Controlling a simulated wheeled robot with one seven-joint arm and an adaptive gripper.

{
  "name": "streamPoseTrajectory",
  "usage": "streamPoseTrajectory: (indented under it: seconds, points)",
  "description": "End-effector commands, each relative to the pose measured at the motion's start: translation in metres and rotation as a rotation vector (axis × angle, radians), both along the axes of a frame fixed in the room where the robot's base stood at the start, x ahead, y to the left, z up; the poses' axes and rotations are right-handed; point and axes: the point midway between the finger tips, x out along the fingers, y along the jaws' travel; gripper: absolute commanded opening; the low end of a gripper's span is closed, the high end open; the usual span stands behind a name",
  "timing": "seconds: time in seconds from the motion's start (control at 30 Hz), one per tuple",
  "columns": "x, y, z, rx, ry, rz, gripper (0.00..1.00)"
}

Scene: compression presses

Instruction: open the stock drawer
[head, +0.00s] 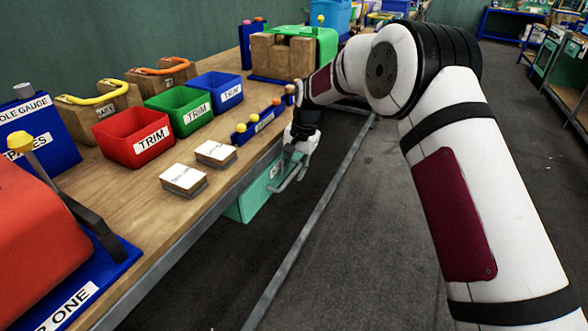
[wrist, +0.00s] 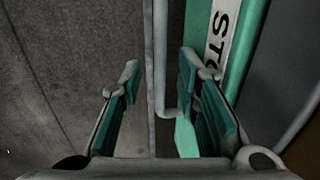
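The stock drawer (head: 252,203) is a teal box under the front edge of the workbench in the head view. Its teal front with a white label starting "STO" (wrist: 221,32) shows at the right in the wrist view. A grey bar handle (wrist: 161,60) stands off that front. My gripper (head: 297,168) is at the drawer front, below the bench top. In the wrist view my gripper (wrist: 159,72) is open, one finger on each side of the handle bar. I see no finger clamped on it. Part of the drawer is hidden by my gripper.
The wooden bench (head: 140,181) carries red (head: 133,138), green (head: 180,110) and blue (head: 215,92) trim bins, two labelled blocks and a red press (head: 35,235) near the left. A grey floor rail (head: 318,215) runs along the bench. The floor to its right is clear.

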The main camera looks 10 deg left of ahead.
Motion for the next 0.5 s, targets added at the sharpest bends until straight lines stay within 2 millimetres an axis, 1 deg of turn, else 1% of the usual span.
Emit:
streamPoseTrajectory:
  seconds: [0.03,0.07,0.1,0.17,0.2,0.5]
  points:
    - [0.0,0.0,0.0001,0.0,0.0,0.0,0.3]
    - [0.0,0.0,0.0001,0.0,0.0,0.0,0.28]
    - [0.0,0.0,0.0001,0.0,0.0,0.0,0.18]
    - [0.0,-0.0001,0.0002,0.0,0.0,0.0,0.05]
    - [0.0,-0.0001,0.0002,0.0,0.0,0.0,0.0]
    - [-0.0006,-0.0024,0.0004,0.0,0.0,-0.001,0.0]
